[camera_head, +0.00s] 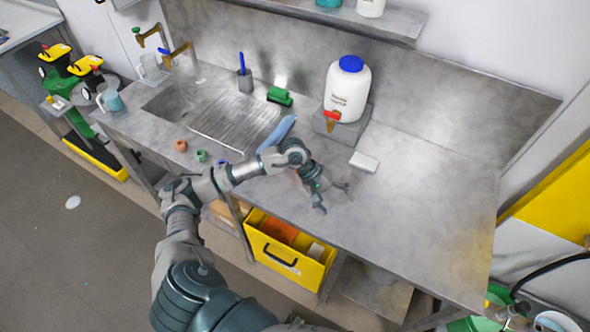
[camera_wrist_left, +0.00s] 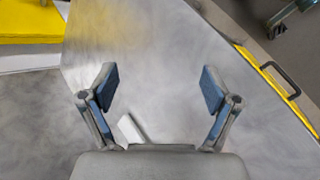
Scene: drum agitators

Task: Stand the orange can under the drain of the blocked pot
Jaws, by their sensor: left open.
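My left gripper (camera_head: 335,199) is open and empty above the bare right half of the steel bench; its two spread fingers also show in the left wrist view (camera_wrist_left: 160,88). An orange thing (camera_head: 279,229) lies inside the open yellow drawer below the bench front, left of and below the gripper; I cannot tell whether it is the orange can. A green round vessel with a white top (camera_head: 556,322) is cut off at the lower right corner; I cannot tell whether it is the blocked pot, and no drain shows. My right gripper is out of view.
A white jug with blue cap and red tap (camera_head: 347,90) stands on a grey block. A white pad (camera_head: 364,162) lies nearby. A sink, drainboard, green brush (camera_head: 280,96) and small coloured pieces are at left. Green-yellow machines (camera_head: 86,65) stand far left.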

